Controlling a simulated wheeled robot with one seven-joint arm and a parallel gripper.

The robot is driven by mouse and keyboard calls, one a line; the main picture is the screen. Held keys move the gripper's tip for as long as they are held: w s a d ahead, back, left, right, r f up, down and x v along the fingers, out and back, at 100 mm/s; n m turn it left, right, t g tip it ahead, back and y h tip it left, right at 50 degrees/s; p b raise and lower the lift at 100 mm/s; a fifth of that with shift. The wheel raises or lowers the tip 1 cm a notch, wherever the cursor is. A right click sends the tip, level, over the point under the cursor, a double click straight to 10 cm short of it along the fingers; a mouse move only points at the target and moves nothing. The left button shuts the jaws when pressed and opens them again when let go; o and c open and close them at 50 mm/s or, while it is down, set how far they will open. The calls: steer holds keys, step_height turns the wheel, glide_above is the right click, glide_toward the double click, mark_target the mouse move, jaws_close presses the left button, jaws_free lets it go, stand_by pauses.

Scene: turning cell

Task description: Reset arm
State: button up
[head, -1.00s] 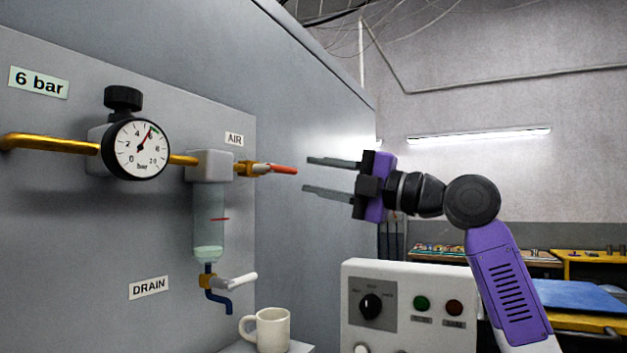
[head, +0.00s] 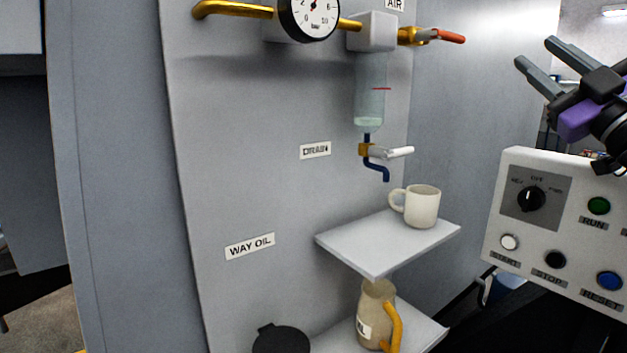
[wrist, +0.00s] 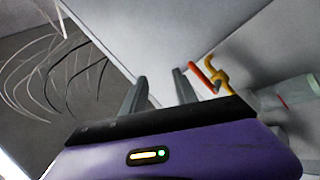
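My gripper (head: 538,65) is in the upper right of the head view, above the control box. Its two grey fingers are apart with nothing between them. In the wrist view the fingers (wrist: 160,92) also stand apart and empty, pointing toward the grey wall. The red-handled air valve (head: 450,36) is left of the fingers in the head view, with a gap between. It also shows in the wrist view (wrist: 201,75), just right of the fingers and apart from them.
A control box (head: 540,240) with a knob and buttons stands below my gripper. A white mug (head: 422,206) sits on a shelf (head: 370,247) under the drain valve (head: 396,152). A jug (head: 372,305) with a yellow handle stands on a lower shelf. The pressure gauge (head: 311,12) is partly cut off.

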steer(key=s+a+f+m+h+p, duration=0.1)
steer(key=s+f+m+h, duration=0.35)
steer(key=f, duration=0.65)
steer(key=s+a+f+m+g+h, duration=0.1)
steer(key=s+f+m+h, duration=0.2)
steer(key=s+f+m, duration=0.5)
steer(key=s+a+f+m+h+p, duration=0.1)
steer(key=f+m+h, duration=0.25)
steer(key=f, duration=0.95)
steer(key=s+a+f+n+g+y+p, duration=0.1)
steer(key=s+a+f, duration=0.3)
steer(key=s, duration=0.7)
steer(key=s+a+f+n+g+y+p, duration=0.1)
steer(key=s+a+f+g+y, duration=0.1)
steer(key=s+f, duration=0.5)
steer(key=s+a+f+n+g+y+p, duration=0.1)
steer(key=s+a+f+g, duration=0.4)
steer(key=s, duration=1.1)
steer(key=shift+s+a+f+n+y+p, duration=0.15)
steer(key=shift+a+f+n+y+p, duration=0.15)
steer(key=shift+f+n, duration=0.35)
